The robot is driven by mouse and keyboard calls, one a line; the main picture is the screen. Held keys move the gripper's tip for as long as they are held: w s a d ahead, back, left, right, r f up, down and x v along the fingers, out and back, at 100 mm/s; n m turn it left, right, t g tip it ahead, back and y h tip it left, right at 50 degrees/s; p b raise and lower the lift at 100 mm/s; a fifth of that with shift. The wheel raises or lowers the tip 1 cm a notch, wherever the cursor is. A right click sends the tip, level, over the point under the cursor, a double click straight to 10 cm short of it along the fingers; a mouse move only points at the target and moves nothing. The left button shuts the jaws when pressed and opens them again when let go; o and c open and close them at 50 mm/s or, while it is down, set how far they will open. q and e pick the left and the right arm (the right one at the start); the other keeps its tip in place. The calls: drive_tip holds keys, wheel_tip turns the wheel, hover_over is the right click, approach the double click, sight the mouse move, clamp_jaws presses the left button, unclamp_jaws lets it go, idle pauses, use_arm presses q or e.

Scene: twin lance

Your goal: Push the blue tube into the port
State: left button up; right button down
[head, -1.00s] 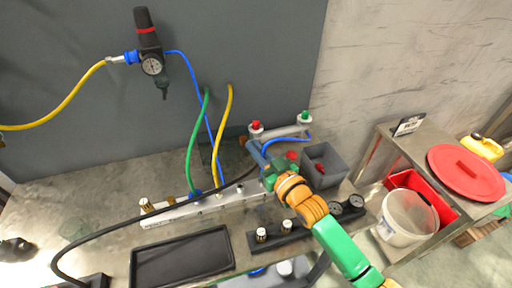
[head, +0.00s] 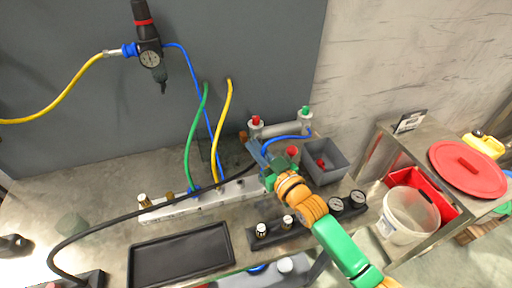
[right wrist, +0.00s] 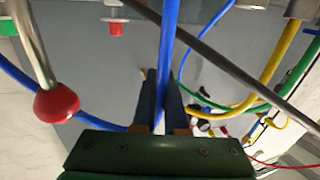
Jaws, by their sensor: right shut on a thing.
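My right gripper (head: 262,158) is shut on a blue tube (head: 287,138), above the right end of the white port block (head: 205,202). The tube curves from the gripper to the fitting under the green cap at the right. In the right wrist view the blue tube (right wrist: 169,45) runs between the two narrow fingers (right wrist: 159,105). The port block has several fittings along its top; green, yellow and another blue tube come down to it. The held tube's free end and the port below the gripper are hidden, so I cannot tell whether they touch. My left gripper is not in view.
A black cable (head: 130,212) arcs across the bench to the block. A black tray (head: 180,256) and gauges (head: 336,204) lie in front. A grey bin (head: 335,163) stands right of the gripper, near a red knob (right wrist: 57,103). A pressure regulator (head: 149,45) hangs on the wall.

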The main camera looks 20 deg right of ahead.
drive_tip(key=shift+f+b, duration=0.4)
drive_tip(key=shift+f, duration=0.3)
drive_tip(key=c, duration=0.9)
unclamp_jaws()
